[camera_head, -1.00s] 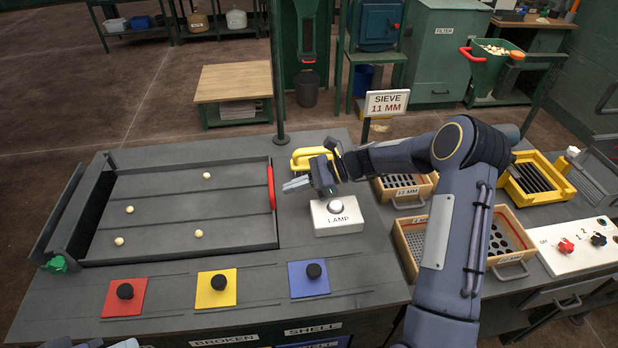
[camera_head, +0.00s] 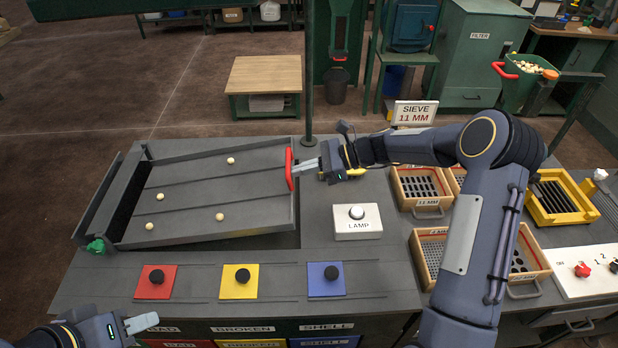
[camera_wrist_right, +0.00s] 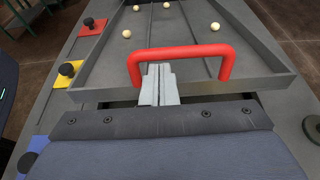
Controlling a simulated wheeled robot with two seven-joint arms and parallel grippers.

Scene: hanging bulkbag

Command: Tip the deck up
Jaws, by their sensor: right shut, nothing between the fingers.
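The deck (camera_head: 267,226) is a grey slatted tray with several pale balls on it. Its right end, with the red handle (camera_head: 289,169), is raised off the bench, and a dark gap shows below its front edge. In the right wrist view the red handle (camera_wrist_right: 180,52) arches over my right gripper's fingers (camera_wrist_right: 159,84). The right gripper (camera_head: 306,168) is shut with nothing between its fingers, and its tips are at the handle. My left gripper (camera_head: 125,328) is at the bottom left, away from the deck; its finger gap is unclear.
A LAMP box (camera_head: 357,223) stands right of the deck. Red (camera_head: 156,283), yellow (camera_head: 238,283) and blue (camera_head: 326,280) plates with black knobs lie in front. Sieve trays (camera_head: 421,184) and a yellow rack (camera_head: 560,199) are at the right. A green knob (camera_head: 96,246) is at the deck's front left.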

